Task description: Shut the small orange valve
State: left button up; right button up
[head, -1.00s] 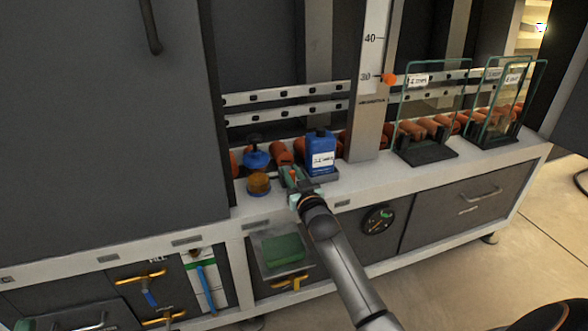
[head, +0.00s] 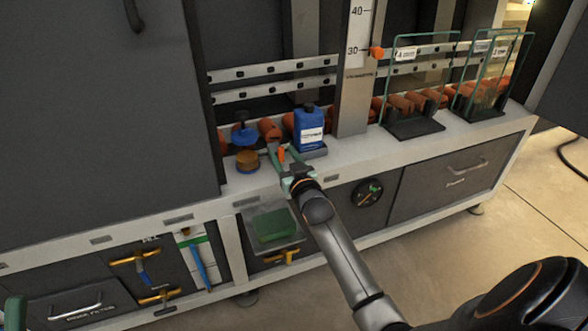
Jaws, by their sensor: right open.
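A small orange piece (head: 281,155), which looks like the small orange valve, stands on the white ledge in front of the orange rollers. My right gripper (head: 284,151) is open, with its teal fingers around this piece, one on each side. I cannot tell whether they touch it, and its lower part is hidden by the gripper. Yellow-orange valve handles also show on the lower front, at the left (head: 134,257), below it (head: 160,296) and under the tray (head: 281,257). A teal tip (head: 15,312) at the lower left corner looks like my left gripper; its jaw state is unclear.
A blue bottle (head: 309,130) stands close right of my right gripper. A blue knob (head: 243,134) and an amber round cap (head: 247,160) stand to its left. A tray with a green block (head: 273,225) sits below. Glass panes in black stands (head: 414,129) are farther right.

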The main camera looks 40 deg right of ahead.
pick_arm(q)
jog(key=shift+s+a+r+m+p, duration=0.1)
jog(key=shift+r+m+p, duration=0.05)
jog(key=shift+r+p, duration=0.65)
jog(key=shift+a+r+m+p, duration=0.1)
jog(key=shift+r+m+p, duration=0.05)
jog(key=shift+r+p, duration=0.6)
pick_arm(e)
jog(key=v, duration=1)
pick_arm(q)
jog(key=shift+r, duration=0.15)
pick_arm(e)
jog(key=shift+r, duration=0.1)
